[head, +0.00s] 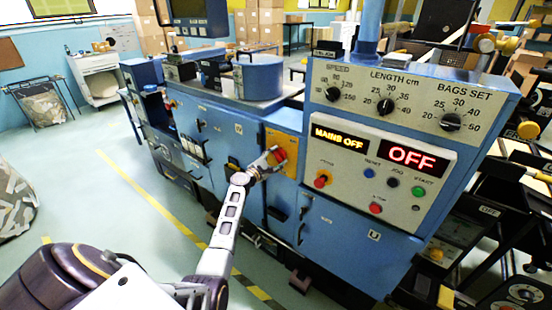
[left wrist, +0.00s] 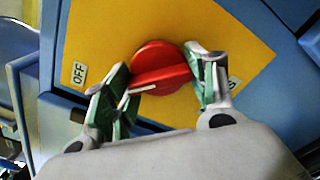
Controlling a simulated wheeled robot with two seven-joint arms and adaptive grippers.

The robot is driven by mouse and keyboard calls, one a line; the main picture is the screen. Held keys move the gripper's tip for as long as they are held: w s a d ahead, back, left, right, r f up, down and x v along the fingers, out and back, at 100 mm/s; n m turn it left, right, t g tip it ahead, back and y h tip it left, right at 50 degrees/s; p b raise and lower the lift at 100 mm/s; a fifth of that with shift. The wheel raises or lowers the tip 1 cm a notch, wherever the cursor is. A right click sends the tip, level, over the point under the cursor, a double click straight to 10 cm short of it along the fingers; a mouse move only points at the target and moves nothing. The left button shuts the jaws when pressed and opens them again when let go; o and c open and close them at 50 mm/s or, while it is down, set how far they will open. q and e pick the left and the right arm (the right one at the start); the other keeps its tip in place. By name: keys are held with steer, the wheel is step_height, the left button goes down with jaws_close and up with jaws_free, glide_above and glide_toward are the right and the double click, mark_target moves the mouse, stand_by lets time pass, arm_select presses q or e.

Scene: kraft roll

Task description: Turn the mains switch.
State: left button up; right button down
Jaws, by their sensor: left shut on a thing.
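The mains switch is a red rotary knob (left wrist: 160,66) on a yellow plate (left wrist: 115,30), in the left wrist view. In the head view the red knob (head: 281,155) shows on the yellow plate (head: 291,143) of the blue machine. A label reading OFF (left wrist: 79,72) is on the left of the plate; another label at the right is mostly hidden by a finger. My left gripper (left wrist: 162,88) is shut on the knob, one finger on each side of its grip bar. It also shows in the head view (head: 274,160). My right gripper is not in view.
The control panel (head: 380,180) right of the switch shows MAINS OFF (head: 339,138) and a red OFF display (head: 412,158), with dials above and buttons below. Open floor (head: 140,200) with a yellow line lies to the left of the machine.

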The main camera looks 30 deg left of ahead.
arm_select(q)
steer(key=o, duration=1)
steer(key=shift+s+a, duration=0.15)
steer(key=shift+s, duration=1.85)
steer(key=shift+s+a, duration=0.15)
steer(key=shift+s, duration=1.85)
steer(key=shift+s+a, duration=0.15)
steer(key=shift+s, duration=1.85)
